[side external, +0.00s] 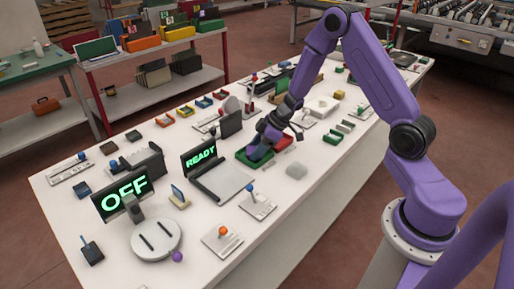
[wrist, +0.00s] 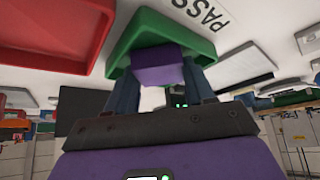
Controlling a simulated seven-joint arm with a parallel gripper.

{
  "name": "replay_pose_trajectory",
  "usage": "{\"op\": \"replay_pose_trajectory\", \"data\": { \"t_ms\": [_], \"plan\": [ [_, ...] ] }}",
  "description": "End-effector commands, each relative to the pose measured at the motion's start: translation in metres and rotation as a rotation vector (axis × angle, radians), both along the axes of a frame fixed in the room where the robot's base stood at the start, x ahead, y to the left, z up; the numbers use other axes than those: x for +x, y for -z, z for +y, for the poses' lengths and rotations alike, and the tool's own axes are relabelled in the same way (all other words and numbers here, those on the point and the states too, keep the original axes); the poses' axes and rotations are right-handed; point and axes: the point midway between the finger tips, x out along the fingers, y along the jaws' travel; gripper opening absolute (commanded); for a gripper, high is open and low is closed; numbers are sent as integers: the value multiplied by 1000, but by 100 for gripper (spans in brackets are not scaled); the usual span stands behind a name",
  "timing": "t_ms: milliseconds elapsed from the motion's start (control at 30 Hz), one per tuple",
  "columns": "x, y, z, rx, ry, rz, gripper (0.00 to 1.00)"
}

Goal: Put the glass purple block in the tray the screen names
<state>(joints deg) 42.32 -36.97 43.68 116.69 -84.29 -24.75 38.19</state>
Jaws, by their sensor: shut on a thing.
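The purple block (wrist: 158,68) is between the fingers of my gripper (wrist: 160,80) in the wrist view, and the gripper is shut on it. It overlaps the green tray (wrist: 135,38), which has a "PASS" label beside it. In the side view my gripper (side external: 258,150) points down at the green tray (side external: 243,158); the block cannot be made out there. I cannot tell whether the block touches the tray floor. A red tray (side external: 284,142) is beside the green one. One screen (side external: 201,155) reads "READY" and another screen (side external: 125,195) reads "OFF".
A round white device (side external: 156,240) and a small panel with an orange knob (side external: 222,238) stand near the front. Small coloured bins (side external: 185,111) line the back. The table's right front edge is fairly clear.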

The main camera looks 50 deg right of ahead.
Motion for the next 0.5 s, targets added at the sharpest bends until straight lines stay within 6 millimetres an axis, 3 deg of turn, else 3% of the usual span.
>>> {"op": "replay_pose_trajectory", "data": {
  "t_ms": [300,333,367,500],
  "plan": [
    [0,3,0,1,1,0,13],
    [0,3,0,0,0,0,59],
    [0,3,0,0,0,0,63],
    [0,3,0,0,0,0,63]
  ]
}}
